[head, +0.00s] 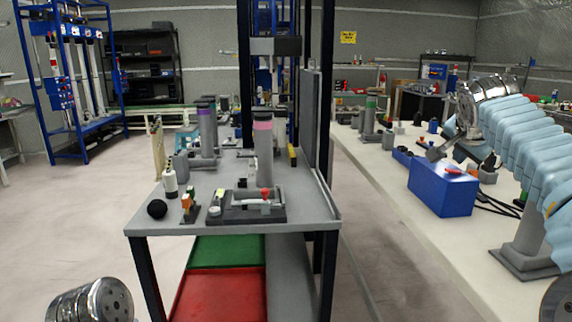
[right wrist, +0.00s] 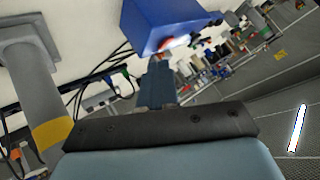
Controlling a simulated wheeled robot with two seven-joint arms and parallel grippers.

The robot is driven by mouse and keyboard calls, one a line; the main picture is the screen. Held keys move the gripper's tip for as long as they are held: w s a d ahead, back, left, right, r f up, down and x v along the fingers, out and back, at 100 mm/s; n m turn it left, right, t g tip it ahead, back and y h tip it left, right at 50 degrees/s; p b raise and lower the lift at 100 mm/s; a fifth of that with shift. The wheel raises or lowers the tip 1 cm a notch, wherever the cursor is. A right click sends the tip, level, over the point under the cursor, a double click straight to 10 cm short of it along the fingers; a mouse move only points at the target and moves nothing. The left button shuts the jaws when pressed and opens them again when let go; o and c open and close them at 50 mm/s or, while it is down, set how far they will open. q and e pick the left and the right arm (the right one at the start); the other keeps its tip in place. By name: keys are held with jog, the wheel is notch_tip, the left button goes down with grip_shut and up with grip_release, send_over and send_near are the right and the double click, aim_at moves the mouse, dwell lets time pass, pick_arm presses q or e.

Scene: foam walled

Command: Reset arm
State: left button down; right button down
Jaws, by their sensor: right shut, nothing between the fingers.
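My right arm (head: 530,140) reaches in from the right above the white bench. My right gripper (head: 435,153) is shut and empty, by the upper edge of a blue box (head: 442,188). In the right wrist view the shut fingers (right wrist: 158,82) point toward the same blue box (right wrist: 165,25), which has a red part on it. I cannot tell whether the fingertips touch the box. Of my left arm only a silver joint (head: 92,302) shows at the bottom left; the left gripper is out of view.
The white bench (head: 390,205) runs along the right, with cables and a grey post (head: 525,245). Open floor (head: 70,220) lies at left.

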jog(key=w+a+f+n+g+y, duration=0.15)
jog(key=a+f, duration=0.25)
jog(key=f, duration=0.7)
jog(key=w+a+f+n+y, duration=0.1)
jog(key=w+a+f+n, duration=0.25)
jog(key=f, duration=0.75)
jog(key=w+a+f+n+g+y, duration=0.15)
jog(key=a+f, duration=0.35)
jog(key=f, duration=0.6)
jog(key=s+a+f+n+g+y, duration=0.1)
jog(key=s+a+f, duration=0.35)
jog(key=f, duration=0.55)
jog(key=s+a+f+n+g+y, duration=0.1)
jog(key=s+a+f+n+y, duration=0.15)
jog(key=s+f, duration=0.45)
jog(key=s+a+f+g, duration=0.1)
jog(key=s+a+f, duration=0.1)
jog(key=s+f, duration=0.3)
jog(key=s+a+f+g+y, duration=0.1)
jog(key=s+a+f, duration=0.2)
jog(key=s, duration=0.9)
jog(key=s+a+f+g, duration=0.1)
jog(key=s+a+f, duration=0.1)
jog(key=s+f, duration=0.6)
jog(key=shift+s+a+n, duration=0.15)
jog(key=shift+a+n, duration=0.15)
jog(key=shift+a, duration=0.05)
